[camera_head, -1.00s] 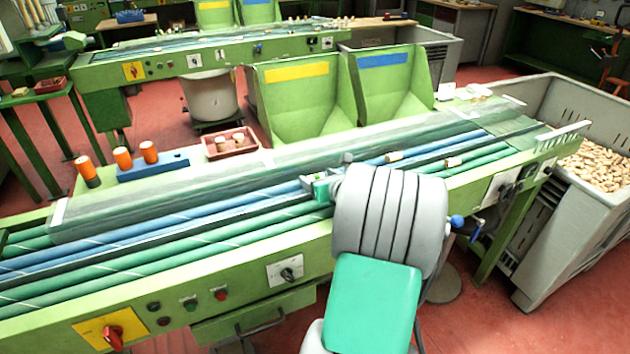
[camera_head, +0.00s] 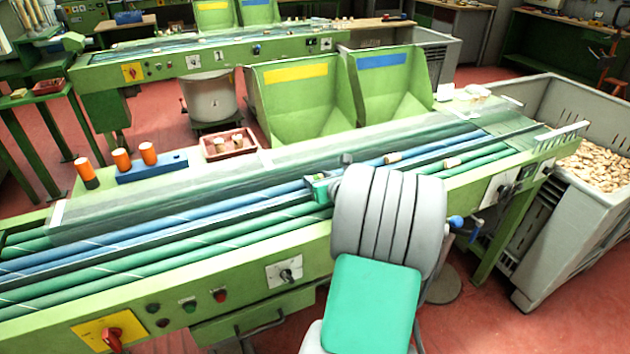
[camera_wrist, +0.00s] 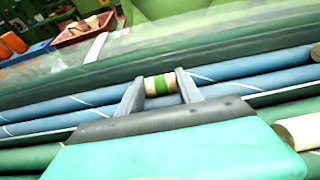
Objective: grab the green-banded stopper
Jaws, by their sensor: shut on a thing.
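The green-banded stopper (camera_wrist: 161,85) is a short pale cork with a green band round its middle. In the wrist view it lies crosswise between the two fingers of my gripper (camera_wrist: 160,87), which is shut on it. Blue rollers show behind it; I cannot tell whether it still touches them. In the head view my gripper (camera_head: 318,187) is over the conveyor's rollers, and my own arm hides most of it and the stopper.
Other corks lie on the rollers to the right, one (camera_head: 392,158) on blue and one (camera_head: 452,162) on green. A clear cover (camera_head: 150,210) runs along the conveyor's far side. A red tray (camera_head: 228,144), orange cylinders (camera_head: 122,159) and green chutes (camera_head: 305,105) stand behind.

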